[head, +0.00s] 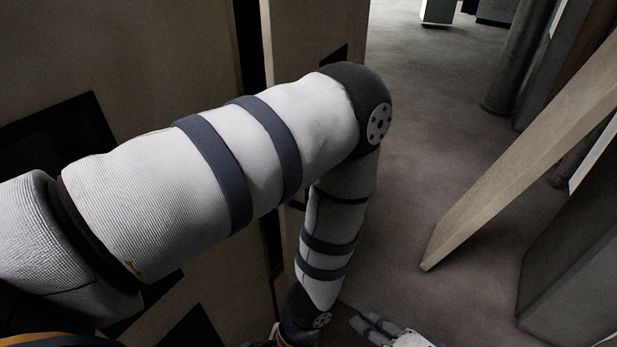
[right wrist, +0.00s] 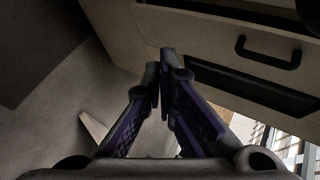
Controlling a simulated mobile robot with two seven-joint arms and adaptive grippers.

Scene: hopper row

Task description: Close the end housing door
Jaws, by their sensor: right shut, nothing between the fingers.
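In the right wrist view a beige panel (right wrist: 215,35) with a black bar handle (right wrist: 268,53) and a dark inset window (right wrist: 255,90) crosses the upper right. It looks like a housing door, but I cannot tell whether it is the end one or how far it stands open. My right gripper (right wrist: 163,52) is shut and empty, its fingertips together below the panel's lower left; I cannot tell if they touch it. In the head view it shows small at the bottom edge (head: 372,326). My left gripper is out of view.
Beige housing fronts (head: 315,35) with dark openings fill the left of the head view, partly behind my arm. A long beige slab (head: 530,155) slants across the right, with grey blocks (head: 575,255) beside it. Grey floor (head: 430,120) lies clear between.

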